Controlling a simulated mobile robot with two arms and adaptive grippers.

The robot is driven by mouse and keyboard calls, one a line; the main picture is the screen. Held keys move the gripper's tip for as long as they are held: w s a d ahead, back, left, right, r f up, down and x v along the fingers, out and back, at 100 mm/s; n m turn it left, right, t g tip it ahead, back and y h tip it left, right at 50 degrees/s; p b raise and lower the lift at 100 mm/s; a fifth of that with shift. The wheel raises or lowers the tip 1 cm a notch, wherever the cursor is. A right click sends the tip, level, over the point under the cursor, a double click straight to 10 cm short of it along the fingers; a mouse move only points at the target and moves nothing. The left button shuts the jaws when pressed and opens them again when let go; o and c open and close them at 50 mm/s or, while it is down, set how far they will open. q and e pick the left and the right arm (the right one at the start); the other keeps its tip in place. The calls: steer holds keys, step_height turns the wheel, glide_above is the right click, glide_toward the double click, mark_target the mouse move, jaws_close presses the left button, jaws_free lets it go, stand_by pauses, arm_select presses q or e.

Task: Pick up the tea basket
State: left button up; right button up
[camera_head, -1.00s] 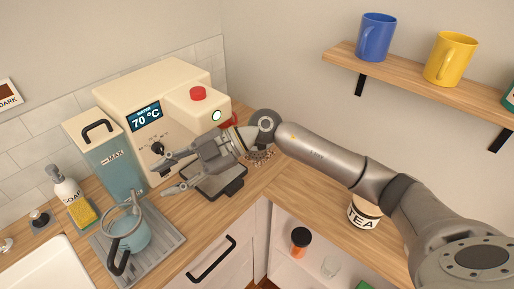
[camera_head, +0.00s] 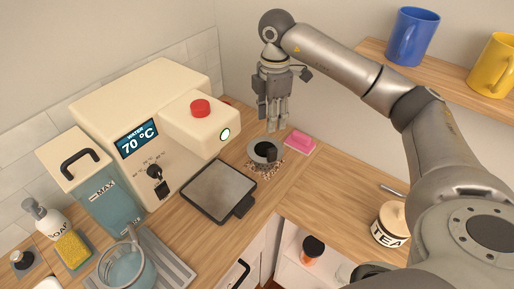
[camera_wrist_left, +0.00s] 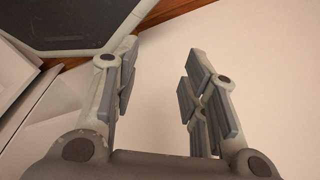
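A round grey metal piece with a black handle (camera_head: 262,151), which looks like the tea basket, sits on the wooden counter near the back corner. Dark and pale crumbs lie around it. My right gripper (camera_head: 273,127) points down just above and behind it in the head view, and I see no contact. Its fingers look close together from this side, so their opening is unclear. My left gripper (camera_wrist_left: 157,90) shows only in the left wrist view, open and empty, with a clear gap between its fingers.
A cream water machine (camera_head: 150,120) stands left of a dark flat plate (camera_head: 218,188). A pink block (camera_head: 300,142) lies right of the round piece. A TEA jar (camera_head: 388,226) stands at the right. A glass mug (camera_head: 124,268) sits on a ribbed tray. Mugs stand on the shelf (camera_head: 440,85).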

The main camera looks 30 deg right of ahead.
steer(key=p, duration=0.1)
glide_above(272, 149)
steer(key=f, duration=0.4)
steer(key=shift+d, duration=0.2)
steer(key=shift+f, duration=0.3)
steer(key=shift+w+f+p, duration=0.1)
steer(key=shift+f+p, duration=0.2)
steer(key=shift+p, duration=0.2)
steer(key=f+p, duration=0.1)
steer(key=f, duration=0.1)
steer(key=f+p, duration=0.1)
steer(key=f, duration=0.1)
steer(key=shift+s+a, duration=0.1)
steer(key=shift+s, duration=0.1)
steer(key=shift+f+p, duration=0.3)
steer(key=shift+f, duration=0.15)
steer(key=shift+w, duration=0.1)
steer(key=c, duration=0.5)
arm_select(q)
steer(key=shift+s+a+r, duration=0.1)
steer(key=shift+s+r, duration=1.85)
steer(key=shift+r, duration=0.25)
arm_select(e)
jaws_close()
